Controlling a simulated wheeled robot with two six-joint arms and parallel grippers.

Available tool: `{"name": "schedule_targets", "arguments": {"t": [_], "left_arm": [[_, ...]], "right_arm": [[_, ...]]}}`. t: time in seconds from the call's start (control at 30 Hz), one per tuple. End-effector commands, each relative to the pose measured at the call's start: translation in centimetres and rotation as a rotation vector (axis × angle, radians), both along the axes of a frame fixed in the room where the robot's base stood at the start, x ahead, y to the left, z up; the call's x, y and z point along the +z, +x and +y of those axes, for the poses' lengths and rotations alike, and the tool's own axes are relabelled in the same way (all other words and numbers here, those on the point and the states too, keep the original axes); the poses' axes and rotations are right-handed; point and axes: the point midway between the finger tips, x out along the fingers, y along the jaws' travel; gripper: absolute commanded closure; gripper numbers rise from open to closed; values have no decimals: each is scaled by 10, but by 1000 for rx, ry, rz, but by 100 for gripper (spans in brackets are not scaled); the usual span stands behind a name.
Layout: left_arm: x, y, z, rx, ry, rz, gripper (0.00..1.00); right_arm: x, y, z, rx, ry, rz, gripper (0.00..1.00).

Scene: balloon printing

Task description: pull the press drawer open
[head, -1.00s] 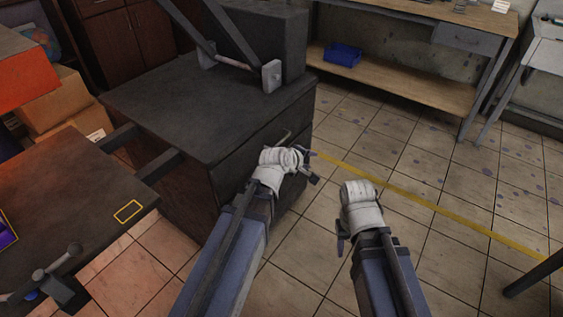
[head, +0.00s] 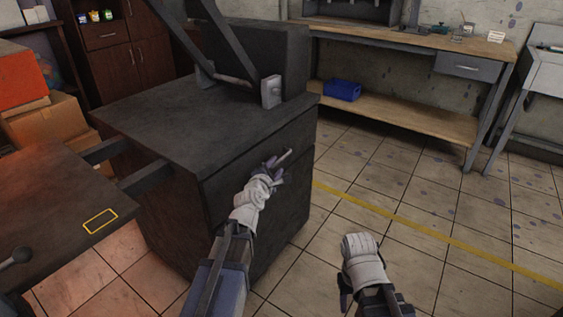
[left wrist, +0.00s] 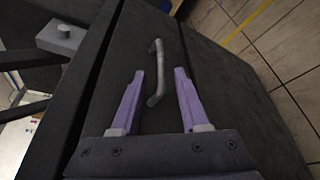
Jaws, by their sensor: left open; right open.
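The press cabinet (head: 165,120) is a dark block with the press on top. Its drawer front (head: 235,190) faces right, and the drawer looks shut. A grey bar handle (left wrist: 156,72) stands out from the drawer front in the left wrist view; it also shows in the head view (head: 285,155). My left gripper (head: 276,163) is at the handle in the head view. In the left wrist view its purple fingers (left wrist: 158,75) are open, with the handle's near end between them and a gap on both sides. My right gripper (head: 345,292) is open and empty, low over the floor, away from the cabinet.
A side table (head: 60,205) adjoins the cabinet at the left. A workbench (head: 400,45) with a blue bin (head: 341,90) on its lower shelf stands at the back. The tiled floor (head: 430,215) right of the cabinet is clear, with a yellow line across it.

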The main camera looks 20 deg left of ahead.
Motion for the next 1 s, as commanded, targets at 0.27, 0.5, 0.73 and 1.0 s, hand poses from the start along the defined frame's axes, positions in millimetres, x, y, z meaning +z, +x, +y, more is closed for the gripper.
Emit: {"name": "schedule_targets", "arguments": {"t": [0.27, 0.5, 0.73, 1.0], "left_arm": [[-10, 41, -1, -2, 2, 0, 55], [-15, 68, -2, -3, 2, 0, 55], [-15, 68, -2, -2, 2, 0, 55], [-15, 68, -2, -2, 3, 0, 81]], "right_arm": [[-10, 0, 0, 2, 1, 0, 50], [-15, 0, 0, 3, 2, 0, 50], [-15, 0, 1, 3, 2, 0, 50], [-15, 0, 1, 3, 2, 0, 50]]}}
